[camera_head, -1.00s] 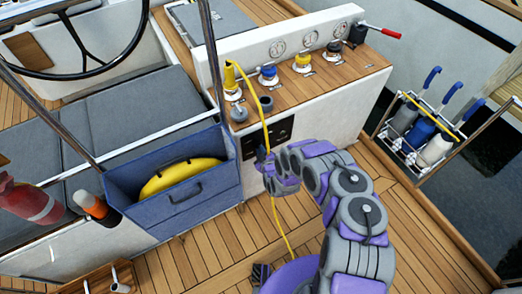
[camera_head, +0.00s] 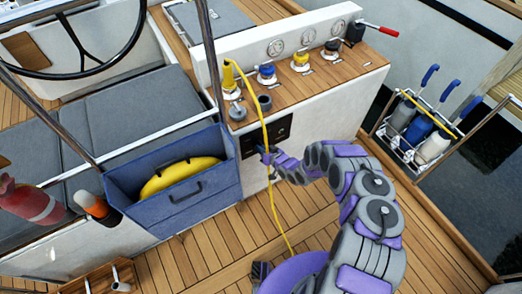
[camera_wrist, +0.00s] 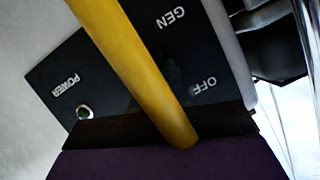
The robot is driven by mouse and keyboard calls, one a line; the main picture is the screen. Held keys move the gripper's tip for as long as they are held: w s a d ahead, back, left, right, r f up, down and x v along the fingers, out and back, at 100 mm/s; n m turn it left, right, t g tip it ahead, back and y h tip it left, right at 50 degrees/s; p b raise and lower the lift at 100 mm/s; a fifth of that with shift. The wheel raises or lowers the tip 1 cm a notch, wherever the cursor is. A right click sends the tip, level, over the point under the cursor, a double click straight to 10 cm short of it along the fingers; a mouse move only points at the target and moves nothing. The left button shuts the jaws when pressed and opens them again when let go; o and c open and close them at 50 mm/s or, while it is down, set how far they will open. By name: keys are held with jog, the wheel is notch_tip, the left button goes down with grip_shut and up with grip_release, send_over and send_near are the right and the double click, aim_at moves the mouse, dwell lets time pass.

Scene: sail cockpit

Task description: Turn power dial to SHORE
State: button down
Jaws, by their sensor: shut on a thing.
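The black power panel (camera_head: 283,127) is on the white cockpit wall below the wooden counter. In the wrist view the panel (camera_wrist: 215,80) fills the middle, with POWER, GEN and OFF lettering and a small indicator light (camera_wrist: 84,112). The power dial is not clearly seen, and no SHORE label shows. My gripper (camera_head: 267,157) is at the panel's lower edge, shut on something. Its grip is hidden, so I cannot tell whether it holds the dial or the yellow cable. My purple wrist part covers the bottom of the wrist view.
A yellow cable (camera_head: 273,205) hangs from the counter past my gripper to the floor; it crosses the wrist view (camera_wrist: 130,60). A blue bin (camera_head: 205,200) stands left of the panel. A rack of bottles (camera_head: 420,128) is at right. The wooden deck is mostly clear.

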jog(key=m, duration=0.1)
jog(key=m+y+b, duration=0.1)
jog(key=m+y, duration=0.1)
jog(key=shift+d+f+g+b, duration=0.25)
jog(key=shift+f+g+b, duration=0.05)
jog(key=shift+b, duration=0.05)
jog(key=shift+m, duration=0.4)
jog(key=c, duration=1.4)
grip_release()
jog(key=shift+w, duration=0.1)
jog(key=shift+o, duration=1.2)
jog(key=shift+r, duration=0.1)
jog(key=shift+d, duration=0.1)
jog(key=p+v, duration=0.3)
jog(key=v, duration=1.4)
jog(key=shift+d, duration=0.2)
jog(key=shift+w, duration=0.1)
